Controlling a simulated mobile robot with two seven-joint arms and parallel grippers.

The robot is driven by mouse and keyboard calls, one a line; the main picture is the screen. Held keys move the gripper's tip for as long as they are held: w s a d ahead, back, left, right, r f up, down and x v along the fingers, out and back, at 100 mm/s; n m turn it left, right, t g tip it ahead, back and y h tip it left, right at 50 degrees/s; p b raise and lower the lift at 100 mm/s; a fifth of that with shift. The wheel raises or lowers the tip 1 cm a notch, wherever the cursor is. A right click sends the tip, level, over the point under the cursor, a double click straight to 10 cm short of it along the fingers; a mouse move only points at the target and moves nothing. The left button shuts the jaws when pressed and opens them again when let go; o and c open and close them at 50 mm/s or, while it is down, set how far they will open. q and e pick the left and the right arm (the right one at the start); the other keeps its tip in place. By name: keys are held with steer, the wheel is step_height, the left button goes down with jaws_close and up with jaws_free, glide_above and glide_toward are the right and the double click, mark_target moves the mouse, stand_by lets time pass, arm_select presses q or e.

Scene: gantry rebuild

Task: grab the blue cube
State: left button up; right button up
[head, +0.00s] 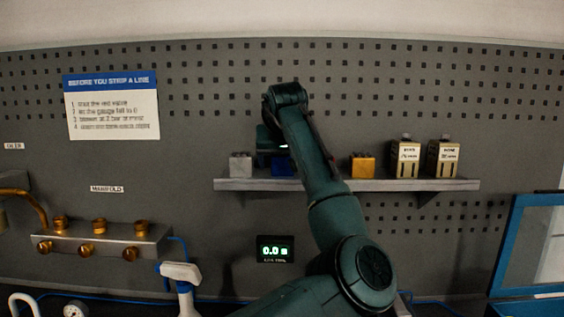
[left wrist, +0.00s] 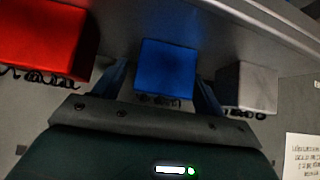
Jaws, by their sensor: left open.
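The blue cube (head: 283,168) sits on the grey shelf (head: 230,184), partly covered by my left arm in the head view. In the left wrist view the blue cube (left wrist: 167,69) shows between the two fingers of my left gripper (left wrist: 162,75). The fingers are open, one on each side of the cube, and whether either touches it I cannot tell. In the head view the left gripper (head: 272,142) is at the shelf, mostly hidden behind its own wrist. My right gripper is not in view.
A pale grey cube (head: 240,164) and a red cube (left wrist: 42,39) flank the blue one. The red cube is hidden in the head view. An orange cube (head: 362,166) and two labelled boxes (head: 405,159) (head: 442,159) stand farther right. A pegboard wall (head: 370,80) is behind.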

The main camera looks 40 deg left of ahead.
arm_select(q)
steer(key=shift+c, duration=0.5)
steer(key=c, duration=1.1)
steer(key=shift+r, duration=0.1)
